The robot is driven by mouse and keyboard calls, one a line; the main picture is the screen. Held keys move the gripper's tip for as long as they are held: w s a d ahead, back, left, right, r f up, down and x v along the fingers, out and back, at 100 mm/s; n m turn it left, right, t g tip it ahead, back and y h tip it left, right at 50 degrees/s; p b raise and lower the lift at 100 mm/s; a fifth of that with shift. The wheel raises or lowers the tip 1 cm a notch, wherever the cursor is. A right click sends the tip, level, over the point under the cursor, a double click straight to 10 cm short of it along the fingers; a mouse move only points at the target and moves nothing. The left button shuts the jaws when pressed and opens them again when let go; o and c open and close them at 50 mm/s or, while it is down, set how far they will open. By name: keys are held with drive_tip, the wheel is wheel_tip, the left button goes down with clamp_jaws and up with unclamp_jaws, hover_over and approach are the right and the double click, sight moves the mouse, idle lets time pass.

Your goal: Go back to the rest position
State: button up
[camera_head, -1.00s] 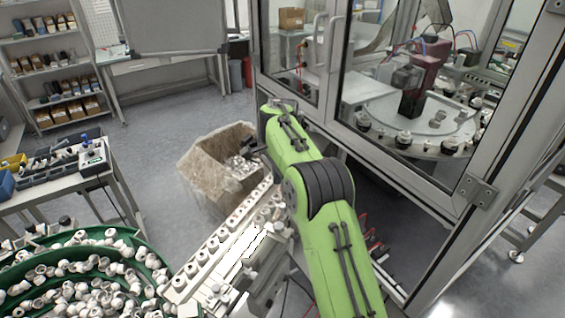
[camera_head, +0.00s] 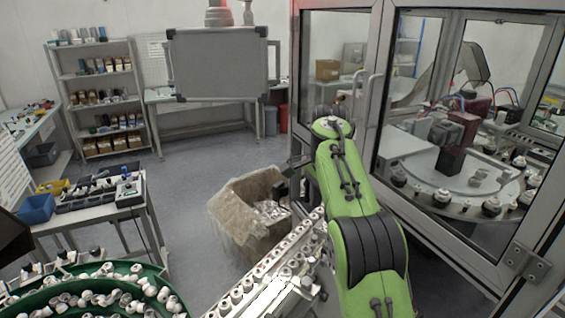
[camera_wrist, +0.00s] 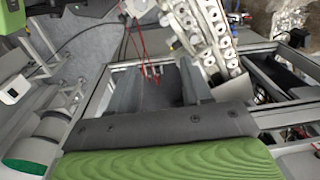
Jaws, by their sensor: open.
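My gripper (camera_wrist: 156,82) shows in the wrist view with its two grey fingers apart and nothing between them. Beyond and between the fingers are a dark gap and thin red wires. In the head view my green arm reaches forward between the cabinet and the conveyor rail, and it largely hides my gripper there. The conveyor rail (camera_head: 272,262) carries a row of white caps just left of my arm. The rail with metal parts also shows at the top of the wrist view (camera_wrist: 205,30).
The glass cabinet (camera_head: 378,90) with a round table inside stands close on the right. A box with a crumpled liner (camera_head: 232,215) is beyond the rail. A green bowl of white caps (camera_head: 60,308) is at lower left. A side table (camera_head: 90,210) stands left; open floor lies behind.

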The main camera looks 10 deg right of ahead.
drive_tip(key=s+d+r+n+t+b, duration=0.1)
drive_tip(key=s+n+b, duration=0.15)
drive_tip(key=s, duration=0.55)
drive_tip(key=s+r+n+t+b, duration=0.15)
drive_tip(key=s+n, duration=0.25)
drive_tip(key=s, duration=0.5)
drive_tip(key=s+a+f+n+t+b, duration=0.2)
drive_tip(key=s+f+n, duration=0.5)
drive_tip(key=s+f, duration=0.6)
drive_tip(key=s+b, duration=0.1)
drive_tip(key=s, duration=0.2)
drive_tip(key=shift+s+f, duration=0.25)
drive_tip(key=shift+t, duration=0.25)
